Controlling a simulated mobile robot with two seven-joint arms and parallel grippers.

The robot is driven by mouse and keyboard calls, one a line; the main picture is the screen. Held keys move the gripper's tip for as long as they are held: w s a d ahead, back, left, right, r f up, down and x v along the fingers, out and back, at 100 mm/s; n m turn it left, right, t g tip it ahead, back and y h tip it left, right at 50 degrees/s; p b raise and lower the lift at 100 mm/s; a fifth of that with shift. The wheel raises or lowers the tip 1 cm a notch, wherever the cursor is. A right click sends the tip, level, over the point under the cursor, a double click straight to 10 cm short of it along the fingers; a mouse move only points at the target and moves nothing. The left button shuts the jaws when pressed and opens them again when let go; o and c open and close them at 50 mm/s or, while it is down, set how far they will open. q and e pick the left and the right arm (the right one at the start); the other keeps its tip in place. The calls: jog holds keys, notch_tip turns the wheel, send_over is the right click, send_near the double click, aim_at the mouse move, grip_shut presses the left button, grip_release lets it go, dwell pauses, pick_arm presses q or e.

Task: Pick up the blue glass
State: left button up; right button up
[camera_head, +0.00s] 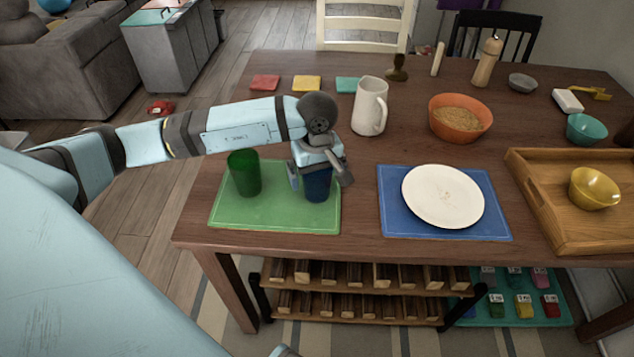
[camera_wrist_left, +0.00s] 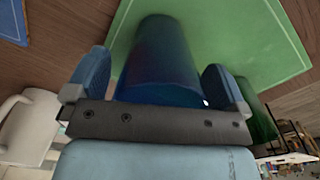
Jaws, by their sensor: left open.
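The blue glass (camera_head: 317,187) stands upright on the green placemat (camera_head: 265,215), near its right side. My left gripper (camera_head: 320,180) is over it with the fingers open, one on each side of the glass. In the left wrist view the blue glass (camera_wrist_left: 160,65) sits between the two open fingers (camera_wrist_left: 155,88). I cannot tell whether either finger touches it. The green glass (camera_head: 244,173) stands on the same mat, left of the blue glass. It also shows in the left wrist view (camera_wrist_left: 257,118), partly hidden behind a finger. My right gripper is not in view.
A white pitcher (camera_head: 369,107) stands behind the mat. A blue placemat (camera_head: 395,215) with a white plate (camera_head: 443,196) lies to the right. An orange bowl (camera_head: 460,118) and a wooden tray (camera_head: 530,190) with a yellow bowl (camera_head: 594,188) are farther right.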

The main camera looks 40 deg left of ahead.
pick_arm(q)
jog(key=shift+r, duration=0.1)
jog(key=c, duration=1.1)
